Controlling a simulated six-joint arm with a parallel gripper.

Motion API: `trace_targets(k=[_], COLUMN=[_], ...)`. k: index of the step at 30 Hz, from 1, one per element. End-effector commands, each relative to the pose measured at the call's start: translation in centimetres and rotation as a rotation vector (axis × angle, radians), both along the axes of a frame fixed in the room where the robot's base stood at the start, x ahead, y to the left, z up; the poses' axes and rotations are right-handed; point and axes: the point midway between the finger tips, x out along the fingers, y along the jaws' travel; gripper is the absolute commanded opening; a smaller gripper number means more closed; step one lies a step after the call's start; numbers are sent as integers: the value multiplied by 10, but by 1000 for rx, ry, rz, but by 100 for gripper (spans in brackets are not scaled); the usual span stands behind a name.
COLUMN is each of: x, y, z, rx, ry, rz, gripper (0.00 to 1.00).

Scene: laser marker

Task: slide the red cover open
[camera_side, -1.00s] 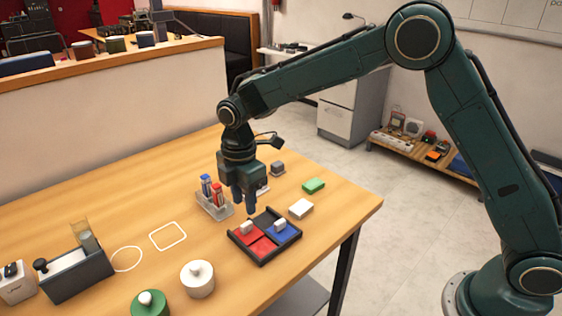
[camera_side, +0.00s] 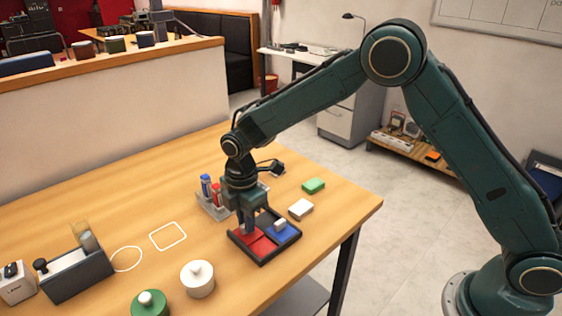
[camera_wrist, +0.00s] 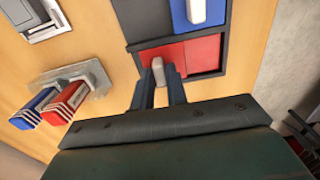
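The red cover (camera_side: 262,247) is a flat panel in a black tray (camera_side: 263,262), beside a blue cover (camera_side: 286,232). In the wrist view, the red cover (camera_wrist: 201,55) lies below the blue cover (camera_wrist: 179,12). Its pale knob (camera_wrist: 157,68) stands at the left part of the red area. My gripper (camera_side: 247,231) is down at the red cover; in the wrist view its two fingers (camera_wrist: 158,78) stand on either side of the knob. Whether they press on it cannot be told. In the side view the fingers hide the knob.
A rack (camera_side: 212,207) with blue and red markers stands close behind my gripper. A white block (camera_side: 300,209) and a green block (camera_side: 313,186) lie behind the tray. A white lidded pot (camera_side: 198,279) stands to its left. The table's right edge is near.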

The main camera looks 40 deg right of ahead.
Motion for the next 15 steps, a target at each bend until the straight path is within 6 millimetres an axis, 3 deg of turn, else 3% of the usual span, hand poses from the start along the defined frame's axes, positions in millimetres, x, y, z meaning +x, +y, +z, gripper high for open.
trace_targets(k=[2,15], x=[0,12], y=[0,0], z=[0,0], rx=[0,0], ry=[0,-1], rz=[0,0], gripper=[0,0])
